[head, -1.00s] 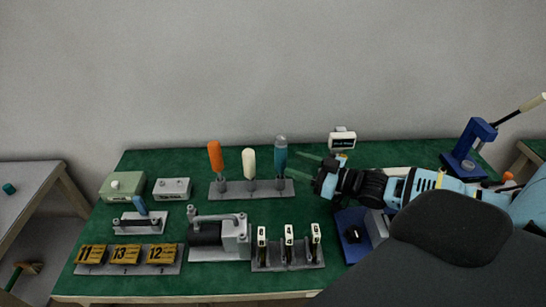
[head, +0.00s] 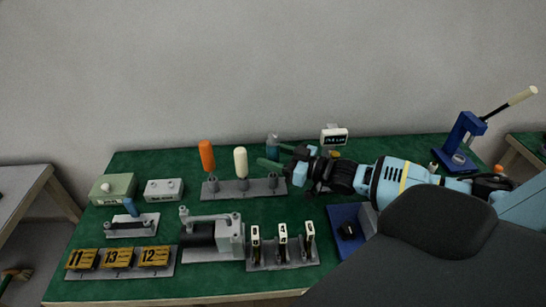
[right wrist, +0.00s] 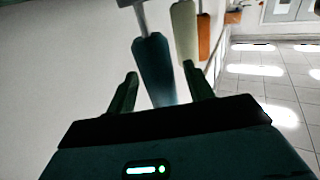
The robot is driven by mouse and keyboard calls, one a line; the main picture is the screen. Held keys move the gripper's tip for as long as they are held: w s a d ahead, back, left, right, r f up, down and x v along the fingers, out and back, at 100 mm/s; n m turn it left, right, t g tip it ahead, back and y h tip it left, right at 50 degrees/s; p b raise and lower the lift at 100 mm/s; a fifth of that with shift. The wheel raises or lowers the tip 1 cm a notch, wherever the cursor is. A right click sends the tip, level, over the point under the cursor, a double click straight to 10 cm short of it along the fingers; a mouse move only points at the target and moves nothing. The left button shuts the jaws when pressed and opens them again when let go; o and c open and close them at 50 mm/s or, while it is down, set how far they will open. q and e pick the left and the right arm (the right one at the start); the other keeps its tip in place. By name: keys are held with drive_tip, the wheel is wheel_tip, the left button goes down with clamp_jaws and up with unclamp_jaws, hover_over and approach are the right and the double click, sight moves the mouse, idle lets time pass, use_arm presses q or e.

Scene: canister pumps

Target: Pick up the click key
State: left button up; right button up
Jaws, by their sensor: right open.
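The click key, which I take to be the teal-handled tool (head: 272,143), is at the right end of a grey rack (head: 225,190), partly hidden by my gripper. My right gripper (head: 274,156) reaches in from the right, its green fingers open at the tool's height. In the right wrist view the teal handle (right wrist: 153,68) runs between the two open fingers (right wrist: 162,92), apart from both, with a grey shaft above it. Whether it still sits in its holder is hard to tell. My left gripper is not in view.
An orange-handled tool (head: 207,156) and a cream-handled tool (head: 240,162) stand beside it in the rack. A small display (head: 334,136) stands behind my right arm. A grey pump (head: 212,234) and a rack of numbered pieces (head: 283,255) are in front.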

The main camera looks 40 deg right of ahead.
drive_tip(key=shift+x, duration=1.1)
clamp_jaws()
drive_tip(key=shift+r, duration=0.15)
wheel_tip(320, 180, up, 10)
